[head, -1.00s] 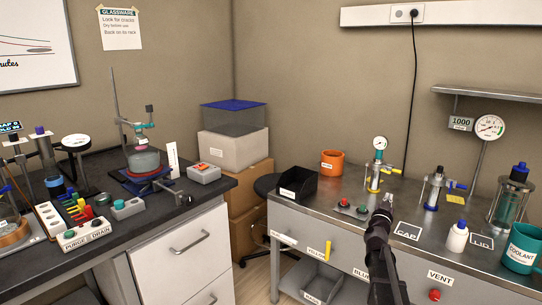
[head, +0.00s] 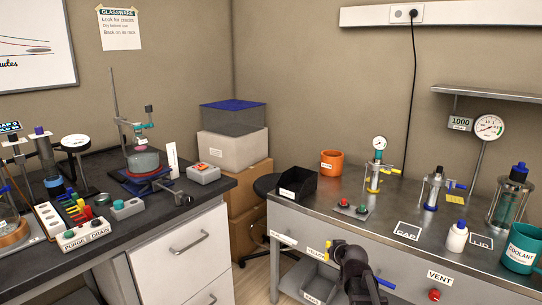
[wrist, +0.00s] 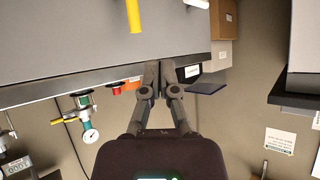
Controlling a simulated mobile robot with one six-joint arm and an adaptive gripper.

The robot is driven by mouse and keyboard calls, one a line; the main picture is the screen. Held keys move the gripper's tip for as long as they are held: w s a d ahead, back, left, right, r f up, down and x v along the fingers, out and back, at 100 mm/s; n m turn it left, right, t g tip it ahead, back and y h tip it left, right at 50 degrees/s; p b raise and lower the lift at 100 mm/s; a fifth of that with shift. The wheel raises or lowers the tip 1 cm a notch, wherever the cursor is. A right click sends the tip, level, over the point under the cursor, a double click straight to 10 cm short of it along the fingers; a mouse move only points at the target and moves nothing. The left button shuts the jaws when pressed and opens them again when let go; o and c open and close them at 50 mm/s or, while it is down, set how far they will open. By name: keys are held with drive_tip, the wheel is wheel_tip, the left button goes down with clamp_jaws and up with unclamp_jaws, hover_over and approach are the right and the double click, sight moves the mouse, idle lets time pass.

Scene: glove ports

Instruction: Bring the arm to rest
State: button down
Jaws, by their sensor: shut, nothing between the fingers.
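My gripper (wrist: 160,66) is shut and empty in the wrist view, its fingers together in front of the grey steel bench. In the head view my arm is at the bottom, right of centre, in front of the steel bench (head: 290,222). Its end is foreshortened there, and the fingertips are hard to make out. It hides part of the bench front between the yellow handle (head: 327,249) and the blue handle (head: 386,283). No held object shows in either view.
On the steel bench stand a black bin (head: 297,185), an orange mug (head: 332,162), gauge fittings (head: 376,170), a white bottle (head: 456,236) and a teal mug (head: 522,248). A grey tray (head: 321,281) is below the bench top. The dark bench (head: 140,216) at left is crowded.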

drive_tip(key=s+a+f+g+h, duration=0.1)
drive_tip(key=s+f+g, duration=0.25)
drive_tip(key=s, duration=0.45)
drive_tip(key=s+a+f+m+g, duration=0.15)
drive_tip(key=s+g, duration=0.25)
drive_tip(key=s, duration=0.4)
drive_tip(key=s+a+f+n+g+h, duration=0.1)
drive_tip(key=s+f+g, duration=0.25)
drive_tip(key=s, duration=0.45)
wheel_tip(320, 180, up, 28)
drive_tip(key=p, duration=2.7)
drive_tip(key=shift+w+p, duration=0.15)
drive_tip(key=shift+p, duration=0.2)
drive_tip(key=shift+f+m, duration=0.1)
drive_tip(key=shift+m, duration=0.15)
